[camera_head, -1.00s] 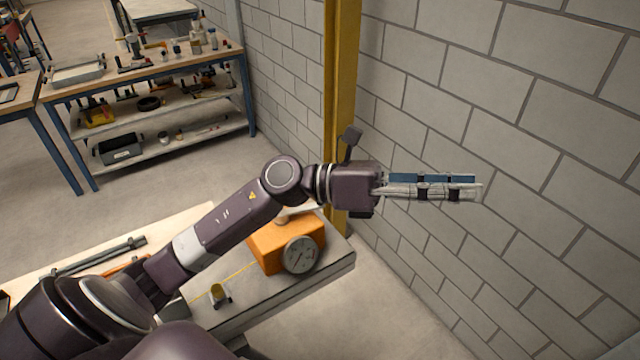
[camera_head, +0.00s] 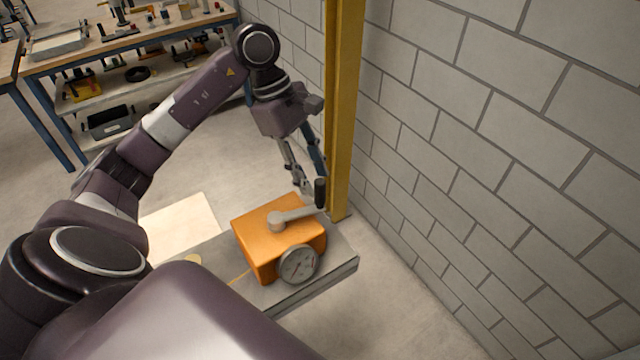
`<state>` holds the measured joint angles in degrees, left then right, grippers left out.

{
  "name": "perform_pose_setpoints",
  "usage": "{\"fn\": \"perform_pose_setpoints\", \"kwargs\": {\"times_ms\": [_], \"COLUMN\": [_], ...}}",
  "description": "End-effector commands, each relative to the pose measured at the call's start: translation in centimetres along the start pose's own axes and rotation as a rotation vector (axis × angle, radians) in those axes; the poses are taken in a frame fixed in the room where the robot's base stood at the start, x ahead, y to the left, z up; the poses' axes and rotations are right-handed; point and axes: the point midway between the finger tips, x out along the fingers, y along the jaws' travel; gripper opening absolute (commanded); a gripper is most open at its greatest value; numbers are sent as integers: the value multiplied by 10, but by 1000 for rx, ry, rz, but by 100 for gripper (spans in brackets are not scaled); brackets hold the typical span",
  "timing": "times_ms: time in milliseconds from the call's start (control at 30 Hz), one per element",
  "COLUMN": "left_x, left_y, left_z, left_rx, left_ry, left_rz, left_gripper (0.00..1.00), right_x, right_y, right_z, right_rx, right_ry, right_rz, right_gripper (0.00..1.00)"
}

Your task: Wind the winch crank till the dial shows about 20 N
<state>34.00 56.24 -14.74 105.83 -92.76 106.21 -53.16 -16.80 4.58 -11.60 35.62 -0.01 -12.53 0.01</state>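The winch is an orange box (camera_head: 268,238) on a grey slab. Its grey crank arm (camera_head: 295,215) lies across the top, pointing right, and ends in an upright black handle (camera_head: 320,192). A round dial (camera_head: 298,265) sits on the front face; its needle is too small to read. My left gripper (camera_head: 310,184) points down from above, just behind and left of the black handle. Its two fingers are apart with nothing seen between them. I cannot tell whether a fingertip touches the handle. My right gripper is out of view.
A yellow post (camera_head: 343,110) stands behind the crank, close to my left gripper, with a grey block wall (camera_head: 480,150) to the right. The grey slab (camera_head: 335,268) carries the winch. A workbench (camera_head: 80,60) stands at the back left.

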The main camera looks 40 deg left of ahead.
Motion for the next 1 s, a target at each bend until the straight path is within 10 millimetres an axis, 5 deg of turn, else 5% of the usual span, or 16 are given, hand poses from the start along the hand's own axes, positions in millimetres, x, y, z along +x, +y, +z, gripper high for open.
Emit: {"fn": "perform_pose_setpoints", "kwargs": {"times_ms": [200,667,1000], "left_x": [33,50,49], "left_y": [0,0,0], "left_z": [2,1,1], "left_rx": [-1,-1,-1], "left_ry": [-4,-2,-2], "left_rz": [-4,1,1], "left_gripper": [35,35,0], "right_x": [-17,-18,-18], "right_y": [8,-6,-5], "right_z": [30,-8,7], "right_rx": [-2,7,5], "right_ry": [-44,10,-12], "right_rz": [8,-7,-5], "right_gripper": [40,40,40]}}
